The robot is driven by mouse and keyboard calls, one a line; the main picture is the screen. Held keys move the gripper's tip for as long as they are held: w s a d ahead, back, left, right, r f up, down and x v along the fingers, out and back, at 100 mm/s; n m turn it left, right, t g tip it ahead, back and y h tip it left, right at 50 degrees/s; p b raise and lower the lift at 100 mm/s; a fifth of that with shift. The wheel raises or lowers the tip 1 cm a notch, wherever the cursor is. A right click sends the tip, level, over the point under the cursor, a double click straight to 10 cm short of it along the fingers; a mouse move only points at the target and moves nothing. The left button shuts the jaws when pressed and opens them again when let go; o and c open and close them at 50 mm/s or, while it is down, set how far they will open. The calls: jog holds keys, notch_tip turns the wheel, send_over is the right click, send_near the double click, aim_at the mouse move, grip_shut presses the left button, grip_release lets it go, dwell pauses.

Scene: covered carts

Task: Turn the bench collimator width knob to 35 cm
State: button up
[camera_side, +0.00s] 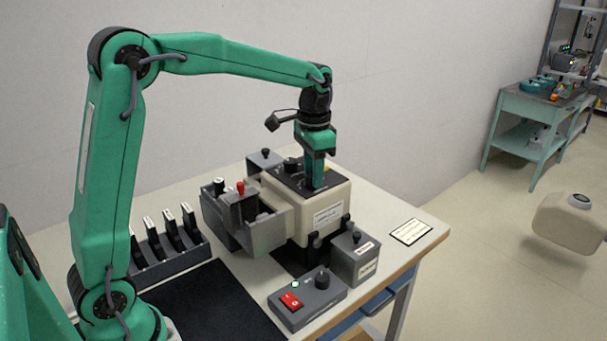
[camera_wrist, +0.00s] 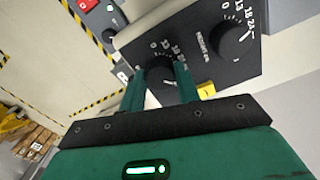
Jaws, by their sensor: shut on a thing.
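The bench collimator (camera_side: 318,210) is a cream box with a dark top panel, standing on the table. My gripper (camera_side: 315,186) points straight down onto that panel. In the wrist view my gripper (camera_wrist: 161,74) is shut on a black knob (camera_wrist: 160,92), with one green finger on each side. Pale scale numbers show past the fingertips, but the knob's pointer and setting cannot be read. A second black knob (camera_wrist: 232,39) with its own scale is free on the same panel; it also shows in the side view (camera_side: 292,164).
A yellow piece (camera_wrist: 207,90) lies close beside the right finger. Grey housings (camera_side: 246,216) with a red knob stand left of the collimator. A grey box (camera_side: 353,257) and a control box (camera_side: 307,298) with a red switch stand in front. The table's right end is mostly clear.

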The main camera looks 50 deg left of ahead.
aim_at(310, 177)
jog(key=o, duration=1)
jog(key=shift+r, duration=0.15)
jog(key=shift+r, duration=3.8)
jog(key=shift+s+d+r, duration=0.1)
jog(key=shift+s+r, duration=0.15)
jog(key=shift+s, duration=0.3)
jog(key=s+d+f+n+t, duration=0.1)
jog(key=s+f+t, duration=0.1)
jog(key=s, duration=0.5)
jog(key=s+f+n+t, duration=0.1)
jog(key=s+f, duration=0.1)
jog(key=s, duration=0.5)
jog(key=s+d+f+n+t, duration=0.1)
jog(key=s+f+t, duration=0.1)
jog(key=s, duration=0.5)
jog(key=shift+s+d+t, duration=0.15)
jog(key=shift+d+t, duration=0.15)
jog(key=shift+d, duration=0.05)
